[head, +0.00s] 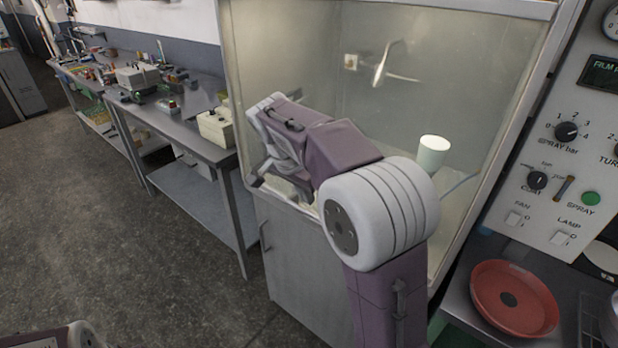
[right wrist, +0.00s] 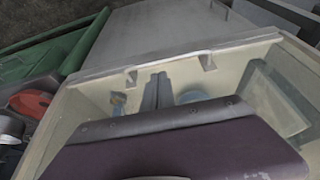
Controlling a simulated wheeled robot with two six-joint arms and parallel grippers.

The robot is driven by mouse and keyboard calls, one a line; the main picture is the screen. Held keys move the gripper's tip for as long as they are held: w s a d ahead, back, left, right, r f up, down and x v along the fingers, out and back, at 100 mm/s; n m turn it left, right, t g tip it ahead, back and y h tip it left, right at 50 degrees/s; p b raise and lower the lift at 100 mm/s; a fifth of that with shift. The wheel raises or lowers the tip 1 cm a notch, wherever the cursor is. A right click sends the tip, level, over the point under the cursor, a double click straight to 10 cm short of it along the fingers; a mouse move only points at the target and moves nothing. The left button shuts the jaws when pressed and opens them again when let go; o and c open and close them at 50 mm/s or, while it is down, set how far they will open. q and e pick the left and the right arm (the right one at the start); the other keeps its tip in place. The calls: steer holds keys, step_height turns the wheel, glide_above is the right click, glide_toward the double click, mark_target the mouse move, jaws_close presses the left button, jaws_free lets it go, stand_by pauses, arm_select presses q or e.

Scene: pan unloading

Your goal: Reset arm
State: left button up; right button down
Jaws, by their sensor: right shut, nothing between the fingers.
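My right arm (head: 380,215) rises from the lower right in the head view and bends left, with its wrist over the front opening of a glass-walled cabinet. The fingers of my right gripper (right wrist: 158,80) show in the right wrist view. They are shut together and empty, over the inside of the cabinet. In the head view the wrist housing mostly hides them. Only a small part of my left arm (head: 55,338) shows at the bottom left edge; its gripper is out of view.
The cabinet (head: 470,60) holds a pale cup (head: 432,155) and a spray nozzle (head: 382,68). A red pan (head: 485,290) lies on the right-hand counter, below a control panel (head: 560,160). Cluttered metal benches (head: 180,130) stand left. The floor (head: 110,235) in front is clear.

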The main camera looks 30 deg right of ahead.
steer(key=shift+r+p, duration=0.5)
steer(key=shift+r, duration=2.05)
arm_select(q)
steer(key=r, duration=0.1)
steer(key=r+p, duration=0.1)
steer(key=d+r+p, duration=0.1)
steer(key=shift+w+r, duration=0.2)
steer(key=shift+w, duration=0.15)
arm_select(e)
steer(key=s+a+f+n+y, duration=0.2)
steer(key=s+a+f+n, duration=0.2)
steer(key=f, duration=0.6)
steer(key=s+a+f+n+y, duration=0.2)
steer(key=s+a+f+n, duration=0.1)
steer(key=s+f+n, duration=0.6)
step_height(320, 180, down, 2)
steer(key=shift+s+a+f+g, duration=0.1)
steer(key=shift+s+a+g, duration=0.25)
steer(key=shift+s, duration=0.3)
